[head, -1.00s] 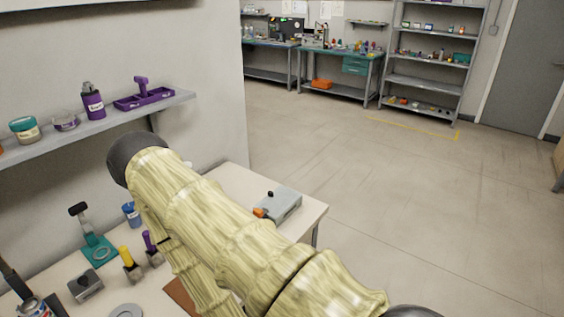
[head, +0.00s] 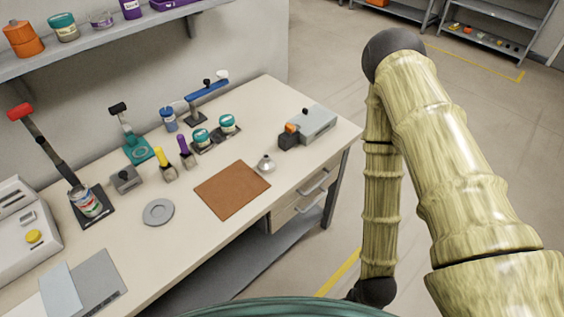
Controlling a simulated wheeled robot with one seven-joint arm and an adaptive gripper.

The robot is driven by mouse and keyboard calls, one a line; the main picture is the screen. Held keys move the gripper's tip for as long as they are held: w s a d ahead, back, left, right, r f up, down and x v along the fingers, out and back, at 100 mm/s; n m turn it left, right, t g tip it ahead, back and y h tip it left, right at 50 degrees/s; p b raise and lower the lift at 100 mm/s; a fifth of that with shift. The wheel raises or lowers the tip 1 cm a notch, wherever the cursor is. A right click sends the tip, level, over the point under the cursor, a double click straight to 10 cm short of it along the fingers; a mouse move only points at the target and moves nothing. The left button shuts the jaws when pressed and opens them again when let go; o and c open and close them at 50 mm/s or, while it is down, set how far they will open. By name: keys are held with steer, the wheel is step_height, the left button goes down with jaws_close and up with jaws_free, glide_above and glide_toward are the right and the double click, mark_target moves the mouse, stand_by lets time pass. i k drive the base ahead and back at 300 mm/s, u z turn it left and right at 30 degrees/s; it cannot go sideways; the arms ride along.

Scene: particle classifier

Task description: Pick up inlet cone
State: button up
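A small silvery cone-shaped piece (head: 265,164), which looks like the inlet cone, sits on the cream bench at the upper right corner of a brown mat. My arm, with a bamboo-like surface, stands to the right of the bench, bent at a dark elbow. Its lower part hangs beside the bench's right end, well apart from the cone. A dark rounded part shows at its lower end, but no gripper fingers can be made out.
The brown mat (head: 232,189) lies mid-bench. A grey box device (head: 315,123) stands right of the cone. A wall shelf (head: 110,38) overhangs the back left. Floor right of the bench is open.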

mark_target(266, 164)
steer(key=u, duration=1.3)
steer(key=k, duration=0.75)
steer(key=z, duration=0.1)
